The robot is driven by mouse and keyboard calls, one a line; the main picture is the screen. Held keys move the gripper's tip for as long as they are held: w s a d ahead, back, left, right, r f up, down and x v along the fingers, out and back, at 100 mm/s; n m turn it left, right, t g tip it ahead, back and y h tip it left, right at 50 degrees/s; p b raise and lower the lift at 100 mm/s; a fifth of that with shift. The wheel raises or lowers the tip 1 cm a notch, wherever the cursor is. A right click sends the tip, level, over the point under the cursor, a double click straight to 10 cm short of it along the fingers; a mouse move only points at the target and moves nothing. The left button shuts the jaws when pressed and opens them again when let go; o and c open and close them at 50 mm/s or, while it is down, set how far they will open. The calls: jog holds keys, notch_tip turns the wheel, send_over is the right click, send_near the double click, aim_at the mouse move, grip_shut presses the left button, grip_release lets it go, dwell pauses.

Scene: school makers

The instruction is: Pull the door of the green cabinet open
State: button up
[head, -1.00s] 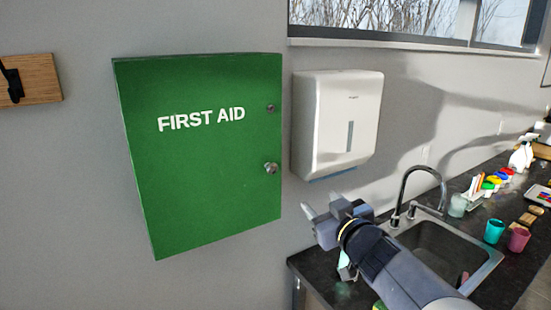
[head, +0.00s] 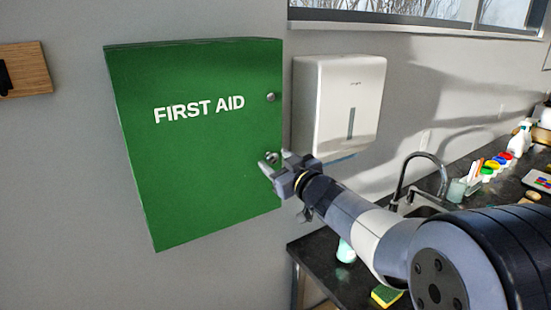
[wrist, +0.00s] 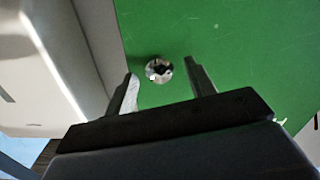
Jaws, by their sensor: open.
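The green cabinet (head: 200,150) with "FIRST AID" on its door hangs on the wall, its door shut. A round metal knob (wrist: 159,70) sits near the door's right edge; in the head view the knob (head: 272,156) is partly covered by my gripper. A small metal lock (head: 271,97) is above it. My gripper (head: 272,163) is open at the knob. In the wrist view the fingers of my gripper (wrist: 163,85) are spread on either side of the knob, with space between each finger and the knob. I cannot tell whether the fingertips reach past it.
A white towel dispenser (head: 338,105) hangs close to the cabinet's right side. Below right is a dark counter (head: 318,262) with a sink, tap (head: 405,175), sponge (head: 386,296) and several small items. A wooden hook board (head: 24,70) is at left. The wall below the cabinet is clear.

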jog(key=shift+w+a, duration=0.3)
jog(key=shift+w, duration=0.15)
jog(key=shift+c, duration=0.5)
grip_shut()
